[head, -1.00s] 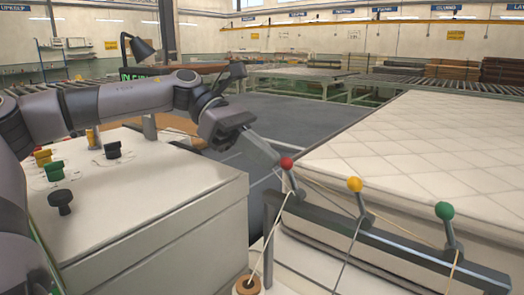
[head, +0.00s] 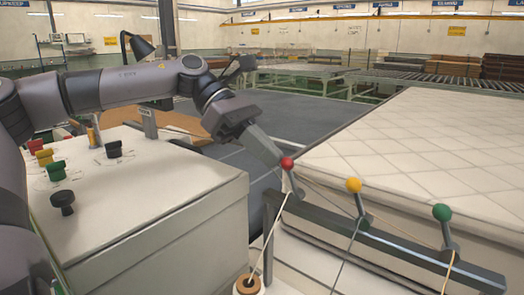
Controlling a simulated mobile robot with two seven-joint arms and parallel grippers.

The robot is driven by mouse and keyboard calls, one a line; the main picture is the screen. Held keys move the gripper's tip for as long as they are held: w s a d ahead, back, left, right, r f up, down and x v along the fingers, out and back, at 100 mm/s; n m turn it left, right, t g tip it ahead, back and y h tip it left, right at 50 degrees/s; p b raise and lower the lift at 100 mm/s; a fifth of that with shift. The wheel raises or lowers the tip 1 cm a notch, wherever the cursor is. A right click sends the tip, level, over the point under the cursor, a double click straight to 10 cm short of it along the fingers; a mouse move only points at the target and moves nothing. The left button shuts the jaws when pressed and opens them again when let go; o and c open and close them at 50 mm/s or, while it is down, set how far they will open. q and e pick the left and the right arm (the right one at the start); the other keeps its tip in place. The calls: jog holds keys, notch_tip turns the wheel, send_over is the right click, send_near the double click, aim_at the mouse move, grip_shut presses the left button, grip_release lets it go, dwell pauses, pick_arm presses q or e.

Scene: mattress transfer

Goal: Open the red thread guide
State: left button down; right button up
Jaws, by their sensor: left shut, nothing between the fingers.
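The red thread guide is a short grey lever with a red ball (head: 287,163) on top. It stands at the left end of a dark rail (head: 390,243), and a pale thread runs down from its foot. My left gripper (head: 274,158) is shut and empty, its fingertips at the left side of the red ball. I cannot tell whether they touch it. A yellow-ball guide (head: 353,185) and a green-ball guide (head: 442,212) stand further right on the rail, tilted much like the red one. My right gripper is not in view.
A white quilted mattress (head: 410,150) lies behind the rail. A white cabinet (head: 150,215) with coloured knobs stands at the left. A thread spool (head: 247,285) sits below the rail. Grey floor is free beyond the cabinet.

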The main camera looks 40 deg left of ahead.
pick_arm(q)
jog(key=shift+d+r+y+p, duration=0.55)
jog(key=shift+y+p, duration=0.1)
jog(key=shift+y, duration=0.15)
jog(key=shift+w+d+r+p, duration=0.1)
jog(key=shift+d+r+p, duration=0.2)
jog(key=shift+d, duration=0.3)
jog(key=shift+w+d+r, duration=0.1)
jog(key=shift+d+r, duration=0.1)
jog(key=shift+d, duration=0.75)
jog(key=shift+w+d+r, duration=0.1)
jog(key=shift+w+d, duration=0.05)
jog(key=shift+d, duration=1)
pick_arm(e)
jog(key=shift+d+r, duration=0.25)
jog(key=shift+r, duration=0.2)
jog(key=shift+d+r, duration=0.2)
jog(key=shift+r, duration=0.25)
pick_arm(q)
notch_tip(320, 180, up, 5)
send_over(287, 161)
jog(key=s+a, duration=0.1)
jog(key=a, duration=0.2)
jog(key=shift+d, duration=0.15)
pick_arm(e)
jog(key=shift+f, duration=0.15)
